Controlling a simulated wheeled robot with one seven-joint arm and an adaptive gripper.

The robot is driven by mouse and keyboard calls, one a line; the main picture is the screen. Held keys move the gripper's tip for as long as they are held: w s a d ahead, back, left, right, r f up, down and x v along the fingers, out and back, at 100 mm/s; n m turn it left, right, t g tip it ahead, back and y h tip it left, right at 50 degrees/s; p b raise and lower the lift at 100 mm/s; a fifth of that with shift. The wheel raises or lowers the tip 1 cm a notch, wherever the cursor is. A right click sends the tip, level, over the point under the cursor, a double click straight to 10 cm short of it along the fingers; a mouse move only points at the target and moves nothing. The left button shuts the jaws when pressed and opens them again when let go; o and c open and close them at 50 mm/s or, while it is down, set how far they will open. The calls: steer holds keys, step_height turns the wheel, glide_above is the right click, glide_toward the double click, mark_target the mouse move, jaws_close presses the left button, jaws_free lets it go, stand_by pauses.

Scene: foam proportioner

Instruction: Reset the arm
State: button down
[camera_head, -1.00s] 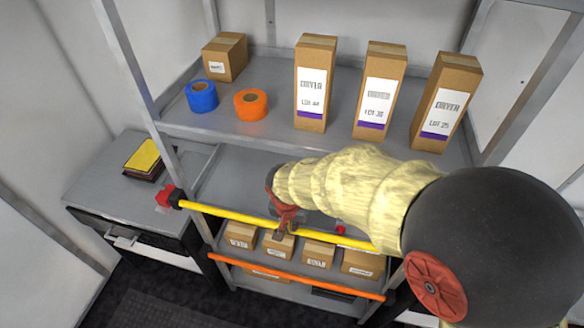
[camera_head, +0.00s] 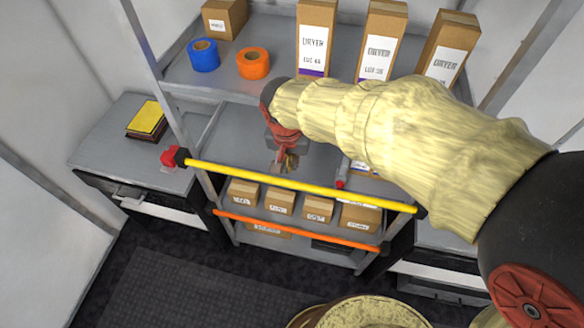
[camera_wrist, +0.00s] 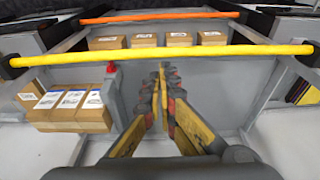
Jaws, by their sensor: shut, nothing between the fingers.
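My gripper (camera_head: 286,163) is shut and empty, in front of the middle shelf bay, just above and behind the yellow bar in the head view. Its closed fingers (camera_wrist: 165,95) also show in the wrist view, pointing toward the yellow bar (camera_wrist: 160,58). My arm, in a pale yellow sleeve, reaches in from the right and hides part of the shelf. The yellow bar (camera_head: 300,186) crosses the front of the rack, with a red piece (camera_head: 170,157) at its left end.
Tall cartons (camera_head: 317,38), a blue roll (camera_head: 204,55) and an orange roll (camera_head: 253,63) stand on the upper shelf. Small boxes (camera_head: 280,203) sit low behind an orange bar (camera_head: 300,236). A side cabinet (camera_head: 95,150) holds yellow-topped items (camera_head: 148,119). The floor in front is clear.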

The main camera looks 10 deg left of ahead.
steer(key=shift+r, duration=0.35)
steer(key=s+d+t+b, duration=0.1)
steer(key=s+d+b, duration=0.3)
steer(key=d, duration=0.5)
steer(key=s+d+t+b, duration=0.1)
steer(key=s+d+b, duration=0.3)
steer(key=d, duration=0.5)
steer(key=s+d+n+t+b, duration=0.1)
steer(key=s+d+b, duration=0.2)
steer(key=s+d, duration=0.3)
steer(key=d, duration=0.2)
steer(key=shift+s+d+r+b, duration=0.2)
steer(key=shift+s+d+b, duration=0.05)
steer(key=shift+d+b, duration=0.15)
